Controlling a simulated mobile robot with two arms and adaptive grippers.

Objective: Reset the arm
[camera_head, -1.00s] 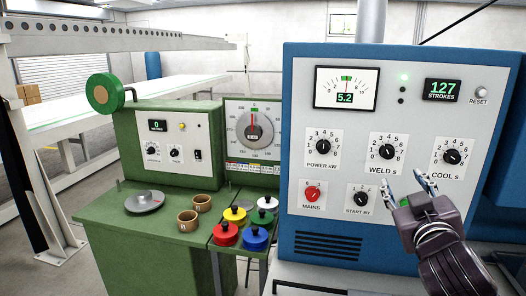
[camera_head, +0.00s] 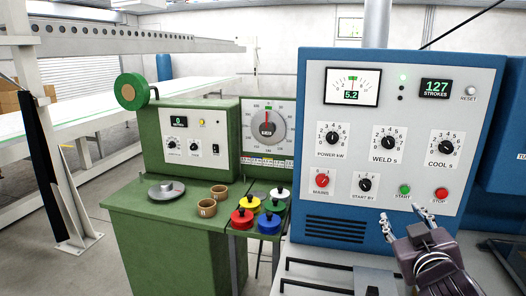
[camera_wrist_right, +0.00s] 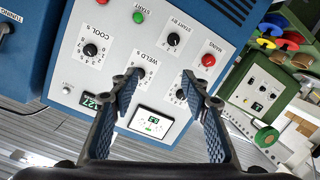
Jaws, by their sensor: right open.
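My right gripper (camera_head: 406,221) is open and empty at the lower right of the head view. It is in front of the lower edge of the blue welder cabinet (camera_head: 346,247), below the green START button (camera_head: 404,189) and red STOP button (camera_head: 441,194). In the right wrist view, its two fingers (camera_wrist_right: 163,82) stand apart with nothing between them, and the welder's panel (camera_wrist_right: 187,55) lies beyond. I cannot tell the exact gap to the panel. My left gripper is not in view.
A green bench (camera_head: 140,218) stands left of the welder, with a dial, two brown cups (camera_head: 208,208) and several coloured knobbed pots on a side shelf. A slotted grey table (camera_head: 300,278) lies in front of the welder. A white gantry (camera_head: 45,48) is at far left.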

